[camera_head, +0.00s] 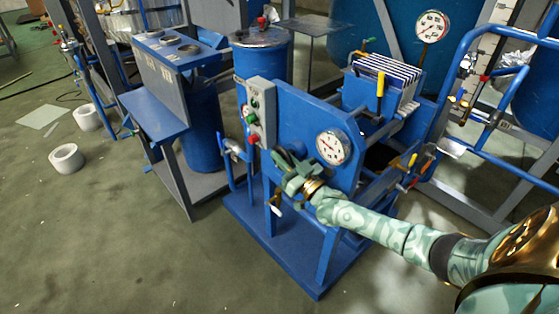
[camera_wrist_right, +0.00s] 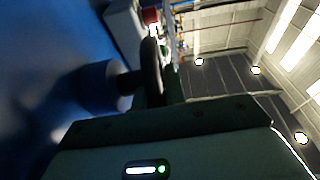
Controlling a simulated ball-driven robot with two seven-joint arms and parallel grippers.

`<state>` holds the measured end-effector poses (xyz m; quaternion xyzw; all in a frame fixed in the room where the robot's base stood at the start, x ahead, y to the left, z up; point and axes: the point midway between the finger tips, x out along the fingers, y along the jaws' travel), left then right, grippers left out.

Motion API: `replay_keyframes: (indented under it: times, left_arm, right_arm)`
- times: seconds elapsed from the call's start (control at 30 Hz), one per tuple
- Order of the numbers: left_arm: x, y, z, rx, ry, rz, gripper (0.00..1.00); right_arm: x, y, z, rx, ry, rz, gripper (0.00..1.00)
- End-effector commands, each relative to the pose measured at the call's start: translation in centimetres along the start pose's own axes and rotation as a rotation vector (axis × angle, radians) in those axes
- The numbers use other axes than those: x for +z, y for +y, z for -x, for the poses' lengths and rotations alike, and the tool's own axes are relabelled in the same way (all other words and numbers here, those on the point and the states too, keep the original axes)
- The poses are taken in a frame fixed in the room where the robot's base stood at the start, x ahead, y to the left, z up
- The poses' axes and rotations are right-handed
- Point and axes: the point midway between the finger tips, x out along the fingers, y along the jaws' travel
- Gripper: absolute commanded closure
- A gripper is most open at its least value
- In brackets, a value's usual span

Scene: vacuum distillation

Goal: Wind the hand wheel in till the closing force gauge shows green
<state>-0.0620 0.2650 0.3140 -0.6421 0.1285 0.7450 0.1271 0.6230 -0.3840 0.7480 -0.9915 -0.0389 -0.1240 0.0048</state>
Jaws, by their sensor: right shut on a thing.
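My right gripper (camera_head: 288,172) is at the front of the blue press, shut on the hand wheel. In the head view the gripper hides most of the wheel. In the right wrist view the wheel's dark rim (camera_wrist_right: 152,72) shows edge-on, on a shaft coming from a blurred blue surface. A round white gauge (camera_head: 333,147) sits on the press's blue end plate, just right of the gripper. It has a dark needle and some red marking; the needle's zone is too small to read. My left gripper is in neither view.
A grey control box (camera_head: 261,112) with coloured buttons stands left of the gripper. A pack of pale plates (camera_head: 388,72) sits behind the end plate. A second gauge (camera_head: 432,26) stands farther back. Blue pipe rails are at right. The floor (camera_head: 130,235) at left front is clear.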

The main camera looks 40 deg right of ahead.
Motion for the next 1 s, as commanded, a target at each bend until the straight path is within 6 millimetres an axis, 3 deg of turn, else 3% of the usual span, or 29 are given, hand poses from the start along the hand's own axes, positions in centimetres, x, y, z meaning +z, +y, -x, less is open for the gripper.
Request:
replay_keyframes:
  times: [0.17, 0.2, 0.27, 0.63, 0.77, 1.0]
  left_arm:
    - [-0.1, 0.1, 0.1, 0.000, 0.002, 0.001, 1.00]
    - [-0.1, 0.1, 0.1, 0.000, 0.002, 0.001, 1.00]
    - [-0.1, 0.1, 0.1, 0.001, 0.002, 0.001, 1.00]
    - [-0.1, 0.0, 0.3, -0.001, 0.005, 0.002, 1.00]
    - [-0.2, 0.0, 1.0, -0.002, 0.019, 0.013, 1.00]
    - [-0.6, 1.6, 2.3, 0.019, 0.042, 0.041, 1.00]
  right_arm:
    - [0.0, 0.0, 0.1, 0.000, -0.004, 0.001, 1.00]
    - [0.0, 0.0, 0.1, 0.000, -0.004, 0.001, 0.82]
    - [0.0, 0.0, 0.1, 0.000, -0.005, 0.001, 0.65]
    - [-0.1, 0.0, 0.6, 0.000, -0.006, 0.000, 0.65]
    - [-0.3, 0.0, 2.7, 0.000, -0.006, 0.001, 0.65]
    - [-0.4, 0.0, 9.2, 0.001, -0.007, 0.000, 0.65]
